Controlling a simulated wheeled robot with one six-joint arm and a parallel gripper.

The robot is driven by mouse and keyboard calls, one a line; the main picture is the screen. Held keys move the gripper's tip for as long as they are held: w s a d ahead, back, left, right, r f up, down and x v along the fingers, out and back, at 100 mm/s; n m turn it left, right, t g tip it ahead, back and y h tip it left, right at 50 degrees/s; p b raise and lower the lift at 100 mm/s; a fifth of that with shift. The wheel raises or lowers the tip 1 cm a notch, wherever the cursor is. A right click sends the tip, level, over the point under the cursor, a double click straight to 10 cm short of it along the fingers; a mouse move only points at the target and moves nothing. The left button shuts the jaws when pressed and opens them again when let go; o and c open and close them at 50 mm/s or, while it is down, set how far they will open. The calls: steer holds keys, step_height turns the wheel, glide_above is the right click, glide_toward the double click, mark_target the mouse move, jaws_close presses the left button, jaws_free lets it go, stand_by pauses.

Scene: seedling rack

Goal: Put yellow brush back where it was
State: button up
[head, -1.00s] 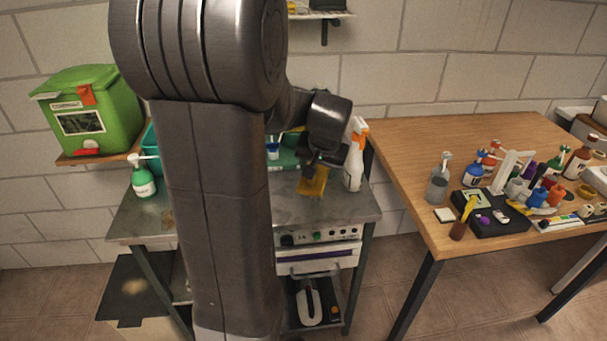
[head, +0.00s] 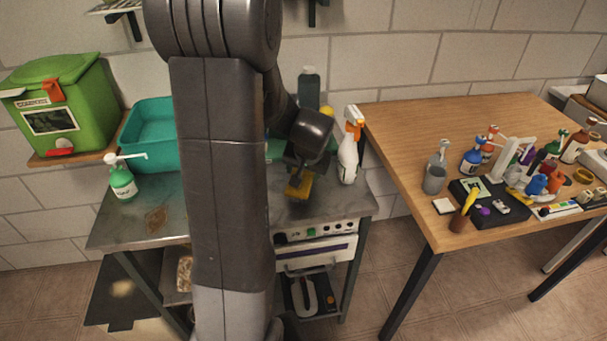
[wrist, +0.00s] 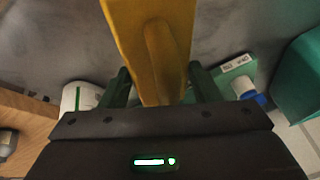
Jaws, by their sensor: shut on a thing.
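The yellow brush (head: 298,187) is in my gripper (head: 302,168), over the front part of the metal table in the head view. In the wrist view my gripper (wrist: 160,88) is shut on the brush (wrist: 150,35), whose yellow body fills the top middle between the two fingers. I cannot tell whether the brush touches the tabletop. My arm hides the middle of the metal table in the head view.
A white spray bottle with an orange head (head: 348,150) stands just right of my gripper. A green pump bottle (head: 122,180) and a teal bin (head: 152,135) stand left on the metal table (head: 115,228). A crowded wooden table (head: 400,150) is at right.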

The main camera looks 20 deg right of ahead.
steer(key=shift+f, duration=0.65)
steer(key=shift+f, duration=0.15)
steer(key=o, duration=1)
steer(key=shift+r, duration=0.4)
steer(key=v, duration=1.1)
steer(key=shift+s+r, duration=0.15)
steer(key=shift+r, duration=0.1)
